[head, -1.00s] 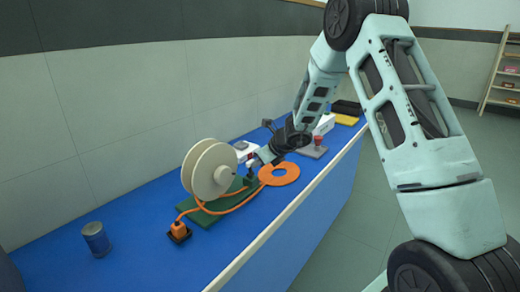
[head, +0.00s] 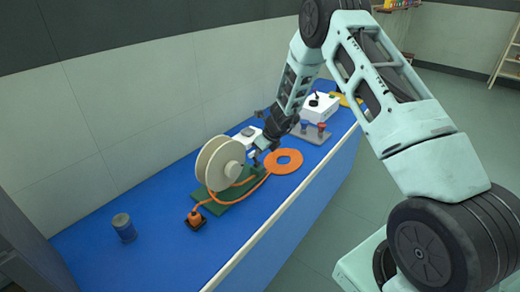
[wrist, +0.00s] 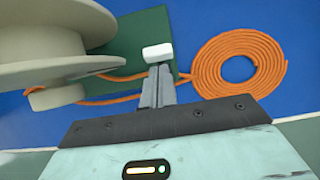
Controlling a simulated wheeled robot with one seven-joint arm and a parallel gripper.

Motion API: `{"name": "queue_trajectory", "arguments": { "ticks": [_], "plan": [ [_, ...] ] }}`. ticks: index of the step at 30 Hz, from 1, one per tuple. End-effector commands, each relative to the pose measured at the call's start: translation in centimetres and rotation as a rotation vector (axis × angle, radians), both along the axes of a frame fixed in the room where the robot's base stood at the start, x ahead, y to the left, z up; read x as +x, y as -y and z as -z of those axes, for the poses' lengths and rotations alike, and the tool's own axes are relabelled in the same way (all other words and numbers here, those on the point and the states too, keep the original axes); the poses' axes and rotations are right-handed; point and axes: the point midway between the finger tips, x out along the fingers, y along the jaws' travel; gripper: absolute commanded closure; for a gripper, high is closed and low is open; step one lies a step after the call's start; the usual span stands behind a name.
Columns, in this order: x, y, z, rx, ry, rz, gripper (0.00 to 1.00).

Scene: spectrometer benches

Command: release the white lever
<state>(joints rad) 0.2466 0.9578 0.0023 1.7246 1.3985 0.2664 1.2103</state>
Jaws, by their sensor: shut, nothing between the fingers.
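The white lever (wrist: 157,52) shows in the wrist view as a small pale block just beyond my fingertips, over the green base plate (wrist: 140,25). My gripper (wrist: 157,72) is shut and empty, its fingers pointing at the lever; I cannot tell whether they touch it. In the head view my gripper (head: 257,157) is close beside the cream reel (head: 218,163), and the lever cannot be made out there. An orange cord (head: 228,189) runs around the reel and across the green plate to an orange plug piece (head: 195,219).
A flat orange coil (head: 297,161) lies right of the plate. Behind it are a grey stand with red and blue knobs (head: 311,133) and a white box (head: 320,107). The blue bench (head: 110,265) is clear at the front left.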

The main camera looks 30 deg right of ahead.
Motion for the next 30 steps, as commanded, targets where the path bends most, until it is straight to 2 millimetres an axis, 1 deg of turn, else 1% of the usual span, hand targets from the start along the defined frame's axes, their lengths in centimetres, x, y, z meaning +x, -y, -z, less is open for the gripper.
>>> {"name": "queue_trajectory", "arguments": {
  "ticks": [12,24,26,30],
  "plan": [
    [0.0,0.0,-1.7,0.0,0.0,0.0,1.0],
    [0.0,0.1,-1.8,0.0,0.001,0.0,1.0],
    [-0.1,0.3,-2.0,0.0,0.001,0.0,1.0],
    [-0.6,1.0,-3.3,0.0,0.001,-0.002,1.0]
  ]
}}
